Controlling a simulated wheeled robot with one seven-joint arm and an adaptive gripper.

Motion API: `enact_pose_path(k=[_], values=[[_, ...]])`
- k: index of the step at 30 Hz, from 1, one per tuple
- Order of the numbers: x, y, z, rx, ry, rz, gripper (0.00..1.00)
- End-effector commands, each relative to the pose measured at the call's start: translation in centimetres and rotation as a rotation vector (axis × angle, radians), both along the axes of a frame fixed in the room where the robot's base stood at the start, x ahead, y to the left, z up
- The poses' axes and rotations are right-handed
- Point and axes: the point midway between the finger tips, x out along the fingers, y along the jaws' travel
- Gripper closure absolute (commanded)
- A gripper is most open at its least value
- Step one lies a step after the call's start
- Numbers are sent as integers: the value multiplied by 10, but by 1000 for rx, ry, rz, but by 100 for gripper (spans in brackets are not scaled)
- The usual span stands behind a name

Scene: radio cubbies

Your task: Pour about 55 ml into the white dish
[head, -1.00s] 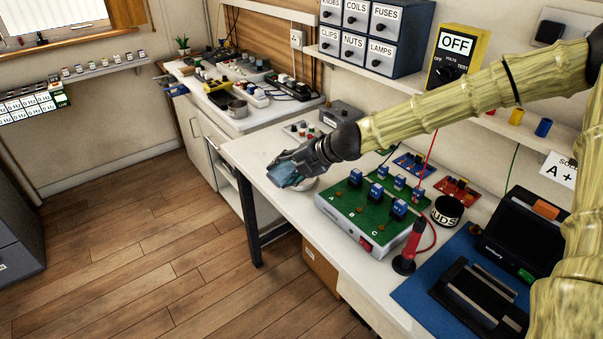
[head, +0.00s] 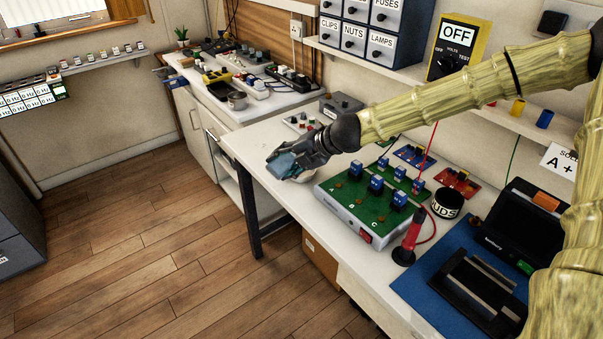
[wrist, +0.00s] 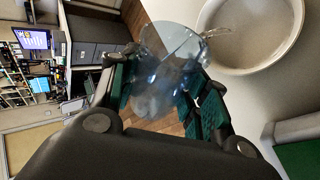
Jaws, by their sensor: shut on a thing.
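My gripper (head: 290,160) is shut on a translucent blue vessel (head: 281,166) at the near left edge of the white bench. In the wrist view the vessel (wrist: 160,80) sits between both fingers and looks tilted, its rim toward the white dish (wrist: 252,35). A clear shape at the rim reaches to the dish's edge; I cannot tell whether it is a lip or liquid. The dish stands on the bench just beside the vessel. In the head view the gripper and vessel hide most of it. The liquid level is too unclear to read.
A green circuit board unit (head: 350,218) stands right of the gripper. A red-handled tool (head: 407,243), a labelled round tin (head: 447,203) and a blue mat (head: 432,285) lie further right. A grey box (head: 341,105) is behind. Open floor lies left of the bench.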

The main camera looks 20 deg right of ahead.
Motion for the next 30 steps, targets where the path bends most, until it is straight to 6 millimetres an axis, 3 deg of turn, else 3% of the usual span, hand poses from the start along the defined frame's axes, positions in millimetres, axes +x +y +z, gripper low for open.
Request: enact_pose_path(k=[4,14,30], values=[[-3,6,-10,-50,-32,2,81],[-4,6,4,-184,-105,0,81],[-4,7,-12,-305,-173,2,81]])
